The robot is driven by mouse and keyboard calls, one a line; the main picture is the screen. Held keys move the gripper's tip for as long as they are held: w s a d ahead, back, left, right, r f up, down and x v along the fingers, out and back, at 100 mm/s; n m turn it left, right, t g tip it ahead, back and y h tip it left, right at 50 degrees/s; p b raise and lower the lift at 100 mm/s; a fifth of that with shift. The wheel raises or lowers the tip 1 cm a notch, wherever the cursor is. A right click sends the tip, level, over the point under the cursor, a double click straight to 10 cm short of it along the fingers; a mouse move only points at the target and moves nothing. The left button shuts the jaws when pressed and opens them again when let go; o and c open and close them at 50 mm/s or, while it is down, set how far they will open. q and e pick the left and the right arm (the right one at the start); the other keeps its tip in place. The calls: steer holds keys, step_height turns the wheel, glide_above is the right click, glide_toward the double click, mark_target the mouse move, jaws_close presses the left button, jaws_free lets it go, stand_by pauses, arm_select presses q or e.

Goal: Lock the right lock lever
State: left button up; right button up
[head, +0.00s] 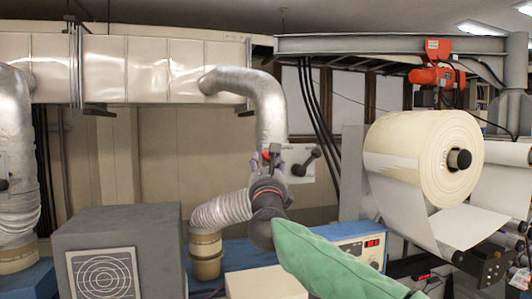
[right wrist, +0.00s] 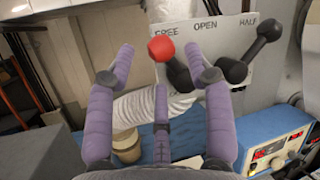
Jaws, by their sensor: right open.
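A white plate (right wrist: 222,42) marked FREE, OPEN and HALF carries the lever parts. A black lever (right wrist: 252,50) with a ball at each end slants up to the right on it; the lever also shows in the head view (head: 306,162). A red ball knob (right wrist: 161,48) sits left of it, under FREE. My right gripper (right wrist: 160,62) has its purple fingers spread open, with the red knob seen between the tips. Whether a finger touches it, I cannot tell. In the head view the right gripper (head: 268,166) is largely hidden behind its own wrist.
A paper roll (head: 425,155) stands to the right, and a silver duct (head: 262,100) comes down behind the gripper. A blue control box (right wrist: 275,148) is below right of the plate. A grey box (head: 120,250) stands at the lower left. A red hoist (head: 437,77) hangs at upper right.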

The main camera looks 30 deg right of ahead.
steer(key=shift+r+p+x, duration=0.2)
steer(key=shift+p+x, duration=0.3)
steer(key=shift+x, duration=0.7)
steer(key=shift+w+d+f, duration=0.1)
steer(key=shift+w+d, duration=0.05)
jaws_close()
